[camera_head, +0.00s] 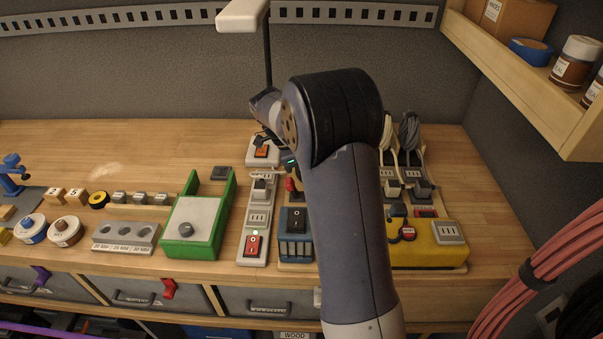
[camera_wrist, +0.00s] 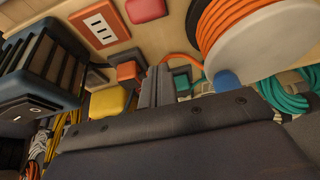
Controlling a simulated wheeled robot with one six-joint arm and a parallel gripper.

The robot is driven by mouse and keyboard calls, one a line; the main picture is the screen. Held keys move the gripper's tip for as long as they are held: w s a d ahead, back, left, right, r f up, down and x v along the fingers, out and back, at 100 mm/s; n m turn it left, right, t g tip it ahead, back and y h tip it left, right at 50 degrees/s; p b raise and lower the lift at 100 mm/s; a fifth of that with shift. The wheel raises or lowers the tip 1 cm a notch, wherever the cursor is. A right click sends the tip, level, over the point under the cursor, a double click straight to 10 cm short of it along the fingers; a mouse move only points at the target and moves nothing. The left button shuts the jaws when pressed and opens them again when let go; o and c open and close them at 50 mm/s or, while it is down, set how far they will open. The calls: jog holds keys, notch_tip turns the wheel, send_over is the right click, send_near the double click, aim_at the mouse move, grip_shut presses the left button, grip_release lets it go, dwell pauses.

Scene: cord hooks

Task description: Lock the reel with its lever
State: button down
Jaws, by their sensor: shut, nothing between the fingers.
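In the wrist view, the reel (camera_wrist: 262,45) is a large white disc wound with orange cord (camera_wrist: 213,30), at the upper right. A rounded blue piece (camera_wrist: 227,80) sits at the reel's lower edge; it may be the lever's end, but I cannot tell. My gripper (camera_wrist: 157,84) is shut and empty, with its fingers left of and below the reel. I see no contact between the fingers and the blue piece. In the head view my arm covers the reel, and I cannot make out the lever there.
A socket strip with a red switch (camera_head: 253,246), a blue unit with a black switch (camera_head: 296,222) and a yellow box (camera_head: 432,243) crowd around my arm. A green-framed box (camera_head: 196,222) stands to the left. Coiled cords (camera_head: 411,135) hang at the back right. Bare bench (camera_head: 120,150) lies behind at left.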

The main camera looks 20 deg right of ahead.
jog(key=d, duration=0.2)
notch_tip(320, 180, up, 8)
jog(key=b, duration=0.2)
send_over(291, 182)
jog(key=shift+w+a+r, duration=0.1)
jog(key=shift+r, duration=0.1)
